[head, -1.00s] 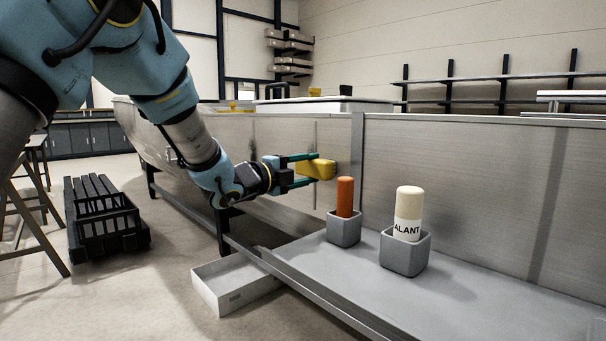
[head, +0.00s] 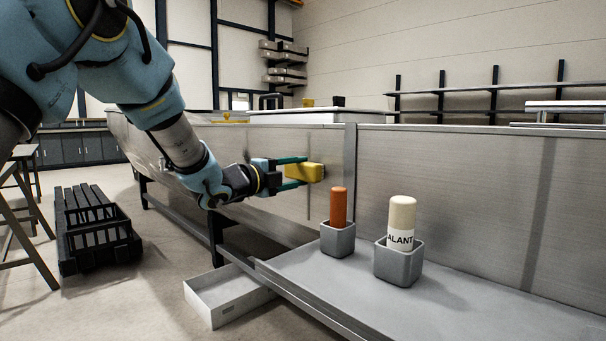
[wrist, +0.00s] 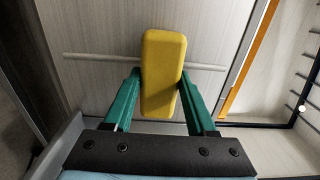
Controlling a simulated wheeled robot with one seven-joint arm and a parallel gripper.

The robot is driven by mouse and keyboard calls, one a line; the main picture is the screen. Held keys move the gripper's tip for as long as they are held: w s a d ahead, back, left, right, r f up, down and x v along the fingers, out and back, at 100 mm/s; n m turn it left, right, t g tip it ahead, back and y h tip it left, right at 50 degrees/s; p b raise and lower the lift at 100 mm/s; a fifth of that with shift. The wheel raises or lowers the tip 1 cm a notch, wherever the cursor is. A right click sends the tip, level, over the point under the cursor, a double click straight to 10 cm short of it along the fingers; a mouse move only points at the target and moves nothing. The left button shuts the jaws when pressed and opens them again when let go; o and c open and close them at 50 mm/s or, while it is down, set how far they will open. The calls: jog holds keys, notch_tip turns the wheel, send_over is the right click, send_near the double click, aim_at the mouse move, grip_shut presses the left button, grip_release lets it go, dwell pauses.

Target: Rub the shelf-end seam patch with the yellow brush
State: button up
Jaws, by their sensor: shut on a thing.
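The yellow brush (head: 304,172) is held between the green fingers of my gripper (head: 292,173), which is shut on it. In the head view, the brush is at the metal float wall (head: 440,175), just left of an upright wall strip (head: 350,170). A dark edge shows at its wall-side end. In the wrist view, the yellow brush (wrist: 162,75) stands between both fingers of my gripper (wrist: 160,85). A pale seam line (wrist: 95,56) runs across the wall behind it. I cannot make out the seam patch or tell whether the brush touches the wall.
On the metal shelf (head: 300,262), an orange stick (head: 338,207) and a cream sealant tube (head: 401,222) stand in grey cups, right of my gripper. A pale tray (head: 228,296) and a black crate (head: 97,240) are on the floor. The shelf's front right is clear.

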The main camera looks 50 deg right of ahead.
aim_at(306, 167)
jog(key=shift+w+d, duration=0.15)
jog(key=shift+w, duration=2.15)
jog(key=shift+d+r+p, duration=0.1)
jog(key=shift+r+p, duration=0.45)
jog(key=shift+r, duration=0.3)
jog(key=shift+s+f+b, duration=0.15)
jog(key=shift+s+b, duration=0.6)
jog(key=shift+s, duration=0.2)
jog(key=shift+s+a+b, duration=0.2)
jog(key=shift+s+b, duration=0.75)
jog(key=shift+s, duration=0.45)
jog(key=shift+s+a+b, duration=0.2)
jog(key=shift+s+b, duration=0.75)
jog(key=shift+s, duration=0.45)
jog(key=a+b, duration=0.1)
jog(key=a, duration=0.5)
jog(key=shift+w, duration=0.2)
jog(key=shift+a+b, duration=0.7)
jog(key=shift+a, duration=0.85)
